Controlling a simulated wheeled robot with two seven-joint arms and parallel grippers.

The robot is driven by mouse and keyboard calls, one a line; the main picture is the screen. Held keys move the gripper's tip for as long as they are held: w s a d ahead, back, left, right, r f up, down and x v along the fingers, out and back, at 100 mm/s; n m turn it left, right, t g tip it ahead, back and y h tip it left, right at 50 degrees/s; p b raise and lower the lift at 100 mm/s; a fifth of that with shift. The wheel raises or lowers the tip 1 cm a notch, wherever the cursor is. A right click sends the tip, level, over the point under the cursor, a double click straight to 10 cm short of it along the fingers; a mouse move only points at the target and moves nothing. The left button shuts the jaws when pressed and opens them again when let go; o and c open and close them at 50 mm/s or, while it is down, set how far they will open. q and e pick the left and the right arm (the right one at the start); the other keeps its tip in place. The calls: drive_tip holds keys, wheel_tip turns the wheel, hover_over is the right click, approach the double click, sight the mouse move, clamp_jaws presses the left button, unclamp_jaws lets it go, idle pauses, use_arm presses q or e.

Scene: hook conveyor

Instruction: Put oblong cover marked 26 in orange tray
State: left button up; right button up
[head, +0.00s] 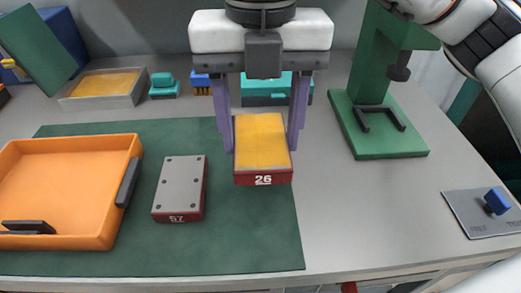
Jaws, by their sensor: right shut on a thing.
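The oblong cover marked 26 (263,180) has a red front edge with the white number and a yellow top. My right gripper (264,135) has its two purple fingers on either side of this cover and is shut on it. The cover is over the right part of the green mat; I cannot tell if it touches the mat. The orange tray (130,185) is at the left on the mat, with dark handles and a bare floor. My left gripper is not in view.
A grey-topped red block marked 57 (182,186) lies between the tray and the cover. A green press stand (385,140) is at the right, with a grey plate and blue knob (497,201) in front. Teal parts (164,86) and a grey tray with yellow lining (75,100) stand behind.

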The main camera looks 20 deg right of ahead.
sight(260, 138)
wheel_tip(260, 138, up, 2)
drive_tip(key=shift+r, duration=0.2)
drive_tip(key=shift+r+p, duration=1.45)
drive_tip(key=shift+r, duration=0.3)
